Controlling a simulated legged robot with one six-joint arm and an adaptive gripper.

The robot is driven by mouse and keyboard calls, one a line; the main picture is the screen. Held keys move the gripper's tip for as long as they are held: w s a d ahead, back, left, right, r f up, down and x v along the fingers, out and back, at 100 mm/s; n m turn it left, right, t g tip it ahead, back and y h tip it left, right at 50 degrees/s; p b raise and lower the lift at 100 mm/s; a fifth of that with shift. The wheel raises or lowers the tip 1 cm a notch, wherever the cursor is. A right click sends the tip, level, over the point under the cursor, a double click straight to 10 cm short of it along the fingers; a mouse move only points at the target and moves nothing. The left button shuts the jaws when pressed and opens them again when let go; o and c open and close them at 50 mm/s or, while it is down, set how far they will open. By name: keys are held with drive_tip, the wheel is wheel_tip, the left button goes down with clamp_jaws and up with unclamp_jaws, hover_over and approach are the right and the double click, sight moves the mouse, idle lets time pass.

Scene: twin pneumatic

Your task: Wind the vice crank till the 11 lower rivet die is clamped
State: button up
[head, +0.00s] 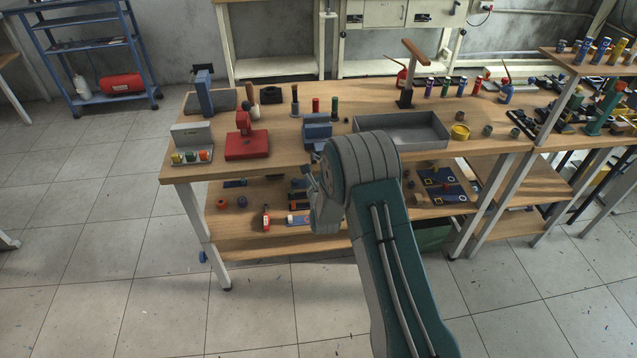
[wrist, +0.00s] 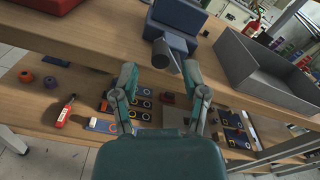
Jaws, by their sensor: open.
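The blue vice (head: 317,130) stands at the front edge of the wooden workbench, and it also fills the top middle of the wrist view (wrist: 178,18). Its crank (wrist: 164,54), with a dark end and a pale bar, sticks out over the bench edge towards me. My gripper (wrist: 160,72) is open and empty, its two fingers on either side of the crank's lower end in the picture. I cannot tell whether either finger touches it. In the head view my gripper (head: 318,192) hangs in front of the bench, partly hidden by my arm. I cannot make out the lower rivet die.
A red press (head: 247,143) stands left of the vice and a grey tray (head: 425,135) to its right. The lower shelf (head: 240,238) below the bench top holds several small parts, including a red bottle (wrist: 66,112).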

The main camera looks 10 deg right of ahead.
drive_tip(key=s, duration=0.8)
drive_tip(key=shift+s+d, duration=0.15)
drive_tip(key=shift+s, duration=0.15)
